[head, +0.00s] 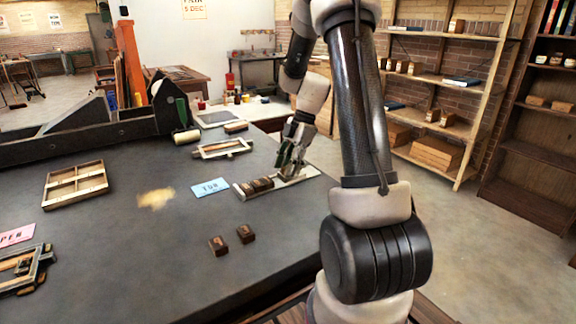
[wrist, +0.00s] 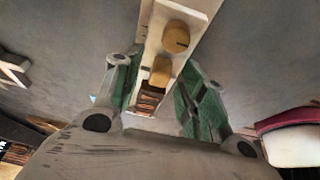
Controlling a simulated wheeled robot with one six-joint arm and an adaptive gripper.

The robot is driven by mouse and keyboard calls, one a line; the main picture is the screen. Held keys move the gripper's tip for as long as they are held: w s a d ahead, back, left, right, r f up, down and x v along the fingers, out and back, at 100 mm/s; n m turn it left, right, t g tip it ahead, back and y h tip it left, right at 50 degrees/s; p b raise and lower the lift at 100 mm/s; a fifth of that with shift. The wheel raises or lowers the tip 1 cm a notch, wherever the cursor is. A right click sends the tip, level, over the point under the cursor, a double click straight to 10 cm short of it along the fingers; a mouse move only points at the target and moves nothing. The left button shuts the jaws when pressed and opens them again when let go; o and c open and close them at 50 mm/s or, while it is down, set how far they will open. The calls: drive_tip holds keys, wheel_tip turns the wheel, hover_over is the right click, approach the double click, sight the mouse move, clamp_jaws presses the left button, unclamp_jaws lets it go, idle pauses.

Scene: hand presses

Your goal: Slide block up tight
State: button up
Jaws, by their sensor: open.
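A narrow pale tray (head: 300,178) lies on the dark table, with several dark brown letter blocks (head: 258,184) in a row at its left end. My gripper (head: 285,163) is over the tray, just right of the row, pointing down. In the wrist view its green-padded fingers (wrist: 160,88) stand apart on either side of the tray (wrist: 152,28). Two tan pieces, one farther (wrist: 176,36) and one nearer (wrist: 160,72), show between or beyond them, with darker striped pieces (wrist: 149,99) closer. I cannot tell whether a finger touches a block.
Two loose brown blocks (head: 218,246) lie in front. A blue card reading TUB (head: 210,188) is left of the tray, and a pink card (head: 17,236) is far left. A wooden compartment case (head: 75,203) and a small frame (head: 222,149) lie farther back. The table between is mostly clear.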

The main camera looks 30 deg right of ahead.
sight(276, 182)
clamp_jaws()
drive_tip(key=shift+a, duration=2.2)
unclamp_jaws()
drive_tip(key=shift+r, duration=0.1)
drive_tip(key=v, duration=1.2)
drive_tip(key=shift+d, duration=0.1)
